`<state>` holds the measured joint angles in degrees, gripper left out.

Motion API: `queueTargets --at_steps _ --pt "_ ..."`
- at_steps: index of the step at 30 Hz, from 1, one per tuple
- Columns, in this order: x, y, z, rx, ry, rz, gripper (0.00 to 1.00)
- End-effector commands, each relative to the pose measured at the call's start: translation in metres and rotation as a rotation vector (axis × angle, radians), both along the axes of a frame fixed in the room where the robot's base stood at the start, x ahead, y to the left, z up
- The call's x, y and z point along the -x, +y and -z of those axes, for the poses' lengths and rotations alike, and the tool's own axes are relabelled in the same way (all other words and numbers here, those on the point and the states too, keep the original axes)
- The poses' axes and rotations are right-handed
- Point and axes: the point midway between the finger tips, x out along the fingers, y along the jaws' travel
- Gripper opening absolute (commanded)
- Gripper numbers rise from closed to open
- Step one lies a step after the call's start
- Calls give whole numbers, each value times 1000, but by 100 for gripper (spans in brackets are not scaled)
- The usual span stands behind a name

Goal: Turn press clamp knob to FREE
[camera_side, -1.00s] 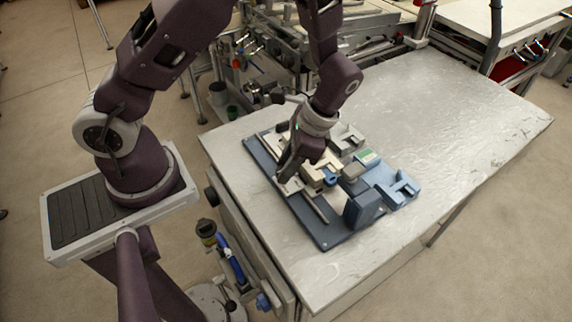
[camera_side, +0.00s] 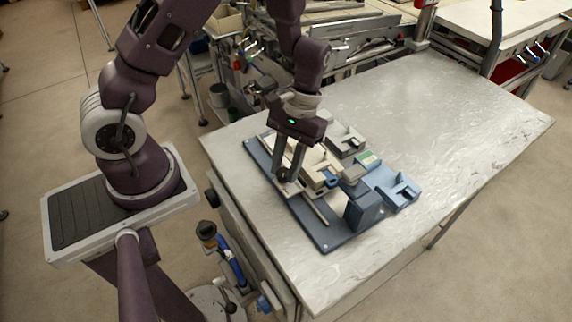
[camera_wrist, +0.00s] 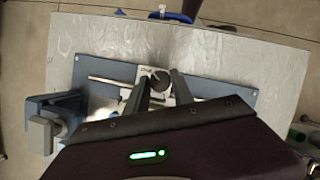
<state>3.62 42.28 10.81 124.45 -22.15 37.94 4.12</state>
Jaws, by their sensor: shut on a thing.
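The clamp knob (camera_wrist: 159,79) is a small dark grey round knob on a light plate (camera_wrist: 148,71) with small dark markings too small to read. In the wrist view my gripper (camera_wrist: 160,82) has one finger on each side of the knob and is shut on it. In the side view my gripper (camera_side: 287,179) points down at the left part of the blue base board (camera_side: 326,243), and its fingers hide the knob there. I cannot read which way the knob points.
A dark blue block (camera_side: 362,210) and a lighter blue fixture (camera_side: 400,192) stand at the board's right end. Beige and grey blocks stand close beside my fingers. A metal rail (camera_side: 308,208) runs along the board. The right of the table (camera_side: 450,110) is clear.

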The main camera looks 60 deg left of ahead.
Motion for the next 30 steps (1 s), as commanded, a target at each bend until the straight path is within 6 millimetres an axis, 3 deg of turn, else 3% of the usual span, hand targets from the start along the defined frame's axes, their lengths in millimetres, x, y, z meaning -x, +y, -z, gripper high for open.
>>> queueTargets --at_steps 13,30 --pt "0 2 0 0 -3 -258 0" --pt "0 2 0 0 -3 -316 0"
